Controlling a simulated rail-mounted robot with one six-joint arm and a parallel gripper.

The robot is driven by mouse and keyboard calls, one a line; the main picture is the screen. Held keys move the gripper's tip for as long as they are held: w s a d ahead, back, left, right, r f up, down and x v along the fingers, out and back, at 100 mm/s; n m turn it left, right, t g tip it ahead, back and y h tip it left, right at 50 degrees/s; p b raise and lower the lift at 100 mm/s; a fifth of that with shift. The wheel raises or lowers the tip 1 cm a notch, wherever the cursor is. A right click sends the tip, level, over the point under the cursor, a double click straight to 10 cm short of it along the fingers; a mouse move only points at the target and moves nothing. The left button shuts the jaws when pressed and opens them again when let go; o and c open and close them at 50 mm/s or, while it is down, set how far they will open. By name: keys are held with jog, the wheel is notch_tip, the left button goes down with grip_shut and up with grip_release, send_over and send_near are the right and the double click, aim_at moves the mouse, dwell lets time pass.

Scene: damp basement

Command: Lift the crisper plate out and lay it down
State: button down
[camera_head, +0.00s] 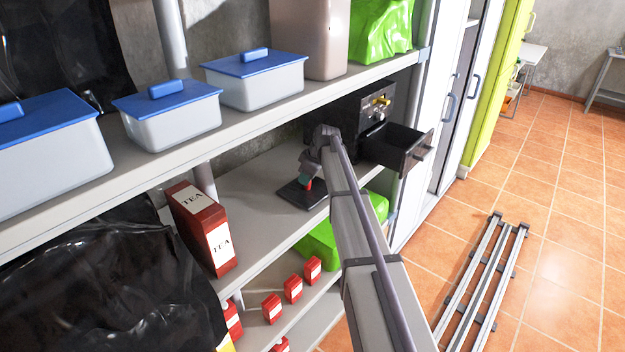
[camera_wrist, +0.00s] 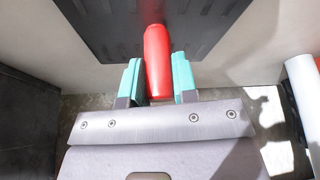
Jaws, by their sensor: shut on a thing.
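The crisper plate is a dark, flat, square plate (camera_head: 291,196) at the middle shelf, left of the black air fryer. It also fills the top of the wrist view (camera_wrist: 105,25), with a red grip (camera_wrist: 157,55) standing on it. My gripper (camera_head: 308,181) is over the plate, its teal fingers shut on the red grip from both sides. The plate is at or very close to the shelf surface; I cannot tell whether it touches. The air fryer (camera_head: 348,110) has its drawer (camera_head: 395,150) pulled open, and the drawer's inside is mostly hidden.
A red tea box (camera_head: 203,228) stands on the same shelf at left, with bare shelf (camera_head: 250,205) between it and the plate. The shelf above holds blue-lidded containers (camera_head: 255,80). A green item (camera_head: 318,245) and small red boxes (camera_head: 293,289) are below. Metal rails (camera_head: 485,280) lie on the floor.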

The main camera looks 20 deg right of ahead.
jog(key=shift+c, duration=1.1)
grip_release()
jog(key=shift+s+d+r+p, duration=0.5)
jog(key=shift+s+d, duration=0.3)
jog(key=shift+s, duration=0.65)
jog(key=shift+s+d+r+p, duration=0.55)
jog(key=shift+s+d, duration=0.2)
jog(key=shift+s, duration=0.75)
jog(key=shift+s+d+r+p, duration=0.5)
jog(key=shift+s+d, duration=0.3)
jog(key=shift+s, duration=0.65)
